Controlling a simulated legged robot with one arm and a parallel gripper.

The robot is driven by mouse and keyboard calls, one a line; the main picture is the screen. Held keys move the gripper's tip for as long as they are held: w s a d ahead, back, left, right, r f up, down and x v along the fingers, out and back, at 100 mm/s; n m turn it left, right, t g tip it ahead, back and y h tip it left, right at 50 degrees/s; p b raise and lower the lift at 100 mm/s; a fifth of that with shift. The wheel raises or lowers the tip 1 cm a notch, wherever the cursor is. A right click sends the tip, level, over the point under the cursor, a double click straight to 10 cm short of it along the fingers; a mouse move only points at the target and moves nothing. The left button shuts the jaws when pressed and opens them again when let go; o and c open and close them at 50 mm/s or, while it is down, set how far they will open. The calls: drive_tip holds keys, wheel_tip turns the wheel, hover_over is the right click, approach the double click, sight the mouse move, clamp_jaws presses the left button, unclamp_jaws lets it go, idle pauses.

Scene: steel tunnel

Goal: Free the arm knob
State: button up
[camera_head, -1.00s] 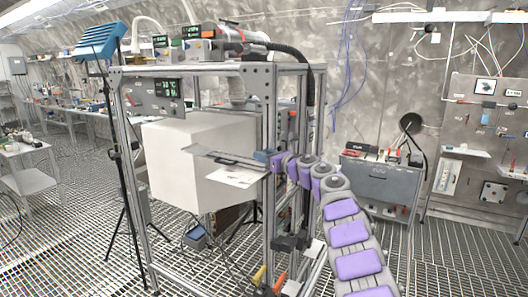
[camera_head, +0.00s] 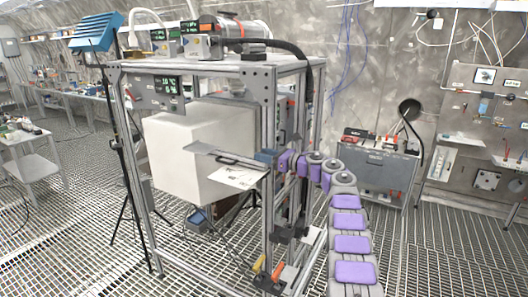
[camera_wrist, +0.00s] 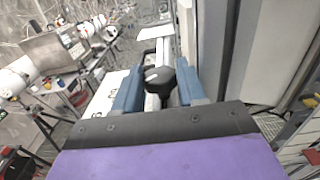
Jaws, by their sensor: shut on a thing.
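The black arm knob (camera_wrist: 158,78) sits between the two blue fingers of my gripper (camera_wrist: 157,88) in the wrist view. My gripper is shut on it. The knob is on a light metal arm bar (camera_wrist: 165,47) that runs away from me. In the head view my gripper (camera_head: 266,157) is at the right post of the metal frame, at the near end of a flat grey arm (camera_head: 222,157). The knob is hidden there. A white printed plate (camera_head: 238,178) is just below that arm.
A large white box (camera_head: 190,150) stands inside the metal frame (camera_head: 268,110), behind the flat arm. A tripod with a blue lamp (camera_head: 97,35) stands at the left. A grey cabinet (camera_head: 378,172) stands at the right. Grating floor is open at front left.

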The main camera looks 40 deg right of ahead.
drive_tip(key=shift+d+r+p, duration=0.2)
drive_tip(key=shift+r+p, duration=0.1)
idle(0.4)
drive_tip(key=o, duration=0.9)
drive_tip(key=shift+s+d, duration=0.1)
drive_tip(key=shift+o, duration=0.8)
drive_tip(key=shift+a+f, duration=0.1)
drive_tip(key=shift+a, duration=0.15)
drive_tip(key=shift+f, duration=0.1)
drive_tip(key=shift+d+f+b, duration=0.1)
drive_tip(key=shift+f+b, duration=0.1)
drive_tip(key=shift+b, duration=0.35)
drive_tip(key=shift+s+b, duration=0.1)
drive_tip(key=shift+b, duration=0.35)
